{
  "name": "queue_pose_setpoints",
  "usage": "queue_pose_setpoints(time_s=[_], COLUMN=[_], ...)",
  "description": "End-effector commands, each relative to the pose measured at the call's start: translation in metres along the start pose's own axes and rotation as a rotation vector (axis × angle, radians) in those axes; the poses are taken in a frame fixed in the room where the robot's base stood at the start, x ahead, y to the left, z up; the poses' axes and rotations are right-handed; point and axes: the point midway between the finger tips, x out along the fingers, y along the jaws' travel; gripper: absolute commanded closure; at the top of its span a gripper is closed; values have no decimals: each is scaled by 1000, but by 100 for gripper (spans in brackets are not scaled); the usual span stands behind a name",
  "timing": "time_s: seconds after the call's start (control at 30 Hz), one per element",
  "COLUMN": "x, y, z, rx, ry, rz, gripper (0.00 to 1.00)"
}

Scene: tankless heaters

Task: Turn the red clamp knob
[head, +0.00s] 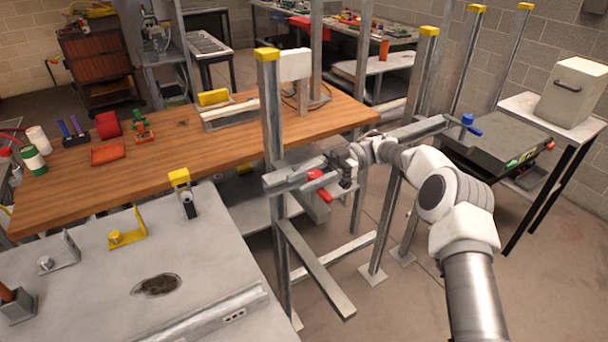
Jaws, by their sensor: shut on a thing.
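The red clamp knob (318,186) sits on a grey metal bar (298,174) fixed to an upright post with a yellow cap, right of centre in the head view. My gripper (336,176) comes from the right and is at the knob, with its dark fingers shut on it. The fingers are small in the picture, and the far side of the knob is hidden by them. The red handle points to the right and slightly down.
A wooden workbench (188,148) with tools stands behind, and a grey metal table (115,285) is at front left. Upright posts (272,120) and a lower slanted beam (315,270) stand close to my arm. A blue knob (467,119) is at right.

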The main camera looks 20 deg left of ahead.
Motion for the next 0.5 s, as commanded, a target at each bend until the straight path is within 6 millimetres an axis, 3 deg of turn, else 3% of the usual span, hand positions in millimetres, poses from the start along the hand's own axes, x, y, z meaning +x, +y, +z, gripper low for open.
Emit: queue_pose_setpoints(time_s=[0.5], x=[2], y=[0], z=[-2], rx=[-4], ry=[4], rz=[-35], gripper=[100])
